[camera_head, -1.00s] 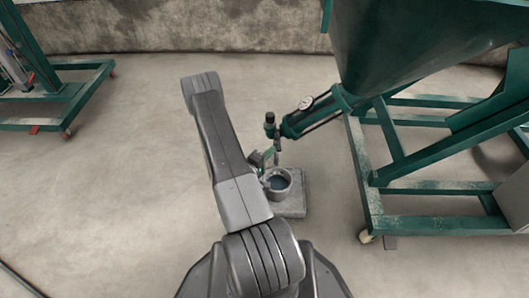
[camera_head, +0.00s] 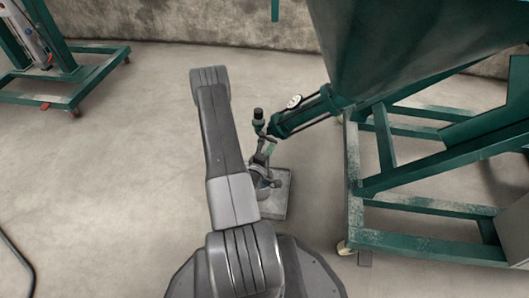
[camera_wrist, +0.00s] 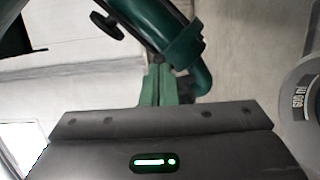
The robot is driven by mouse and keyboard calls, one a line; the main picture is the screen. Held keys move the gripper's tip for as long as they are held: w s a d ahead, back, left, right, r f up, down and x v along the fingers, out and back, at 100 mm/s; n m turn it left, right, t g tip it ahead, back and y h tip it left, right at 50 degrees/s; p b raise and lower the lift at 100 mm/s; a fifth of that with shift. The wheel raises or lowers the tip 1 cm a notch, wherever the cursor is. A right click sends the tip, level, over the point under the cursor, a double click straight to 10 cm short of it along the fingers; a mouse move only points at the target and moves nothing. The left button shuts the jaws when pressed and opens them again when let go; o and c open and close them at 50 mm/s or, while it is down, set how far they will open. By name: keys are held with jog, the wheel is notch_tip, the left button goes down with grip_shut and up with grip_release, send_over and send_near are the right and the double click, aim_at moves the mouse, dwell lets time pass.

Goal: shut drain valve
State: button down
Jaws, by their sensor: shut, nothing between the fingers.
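The drain valve (camera_head: 260,124) is at the lower left end of the green pipe, with a black knob on top. In the wrist view, the green pipe end (camera_wrist: 145,22) runs to a bent spout (camera_wrist: 203,78), and a black lever-like handle (camera_wrist: 107,26) sticks out to the left. My gripper (camera_head: 267,148) is just below the valve, partly hidden by my arm. In the wrist view, my gripper's green fingers (camera_wrist: 159,84) are together and empty, close beside the spout. I cannot tell whether they touch it.
A pot on a square grey base (camera_head: 279,196) stands below the valve, mostly hidden. The green hopper (camera_head: 400,45) and its wheeled frame (camera_head: 355,190) are at the right. A gauge (camera_head: 293,102) sits on the pipe. Another green cart (camera_head: 75,85) is far left. Floor between is clear.

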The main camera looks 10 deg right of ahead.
jog(key=w+d, duration=0.1)
jog(key=d, duration=0.1)
jog(key=w+d+b, duration=0.1)
jog(key=shift+w+d, duration=0.1)
jog(key=shift+d, duration=0.3)
jog(key=shift+w+d+r, duration=0.1)
jog(key=shift+r, duration=0.05)
dwell(0.6)
